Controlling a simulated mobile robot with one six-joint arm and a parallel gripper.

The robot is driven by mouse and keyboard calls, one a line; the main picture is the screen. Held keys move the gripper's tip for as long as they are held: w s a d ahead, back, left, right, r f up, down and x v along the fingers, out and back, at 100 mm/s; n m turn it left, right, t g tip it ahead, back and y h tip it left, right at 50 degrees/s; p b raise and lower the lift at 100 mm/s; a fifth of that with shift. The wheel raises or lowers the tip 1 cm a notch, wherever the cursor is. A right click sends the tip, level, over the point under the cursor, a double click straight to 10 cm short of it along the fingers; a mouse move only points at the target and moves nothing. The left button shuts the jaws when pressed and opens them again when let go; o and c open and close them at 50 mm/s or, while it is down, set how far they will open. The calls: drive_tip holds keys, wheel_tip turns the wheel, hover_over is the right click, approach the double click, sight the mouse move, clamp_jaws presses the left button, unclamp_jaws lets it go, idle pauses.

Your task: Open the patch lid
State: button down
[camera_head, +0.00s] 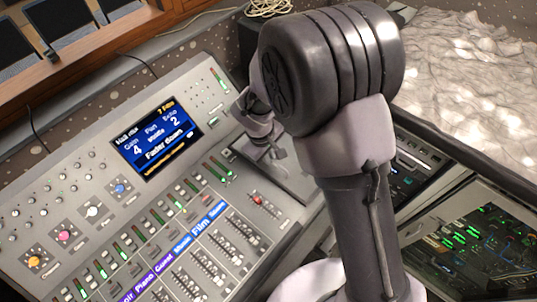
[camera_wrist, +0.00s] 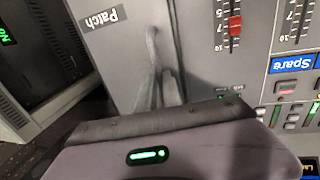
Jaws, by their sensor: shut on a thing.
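The patch lid is a plain grey panel at the console's right end (camera_head: 297,182). In the wrist view it carries a dark "Patch" label (camera_wrist: 101,19) and the lid surface (camera_wrist: 125,60) looks flat, in line with the console top. A slim grey handle (camera_wrist: 152,42) stands on the lid near its edge. My gripper (camera_wrist: 160,82) is shut on the handle; the exact contact is partly hidden by the wrist. In the head view my gripper (camera_head: 270,150) is over the lid's upper left part, with my arm covering some of the lid.
The mixing console (camera_head: 60,205) has a lit screen (camera_head: 157,138), knobs and faders left of the lid. A red fader (camera_wrist: 234,25) lies close beside the lid. Equipment racks (camera_head: 470,240) stand at the right, below a pale crumpled surface (camera_head: 465,60).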

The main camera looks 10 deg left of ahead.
idle(0.4)
drive_tip(key=w+d+p, duration=0.1)
drive_tip(key=w+d, duration=0.1)
drive_tip(key=w, duration=0.2)
drive_tip(key=w+d+p, duration=0.1)
drive_tip(key=w+d, duration=0.1)
drive_tip(key=w, duration=0.2)
drive_tip(key=w+d+p, duration=0.1)
drive_tip(key=w+d, duration=0.1)
drive_tip(key=w, duration=0.1)
drive_tip(key=shift+w+d+p, duration=0.4)
drive_tip(key=c, duration=1.5)
unclamp_jaws()
drive_tip(key=shift+s, duration=0.1)
wheel_tip(320, 180, up, 17)
drive_tip(key=s+a+p, duration=0.1)
drive_tip(key=s+p, duration=0.2)
drive_tip(key=shift+a, duration=0.35)
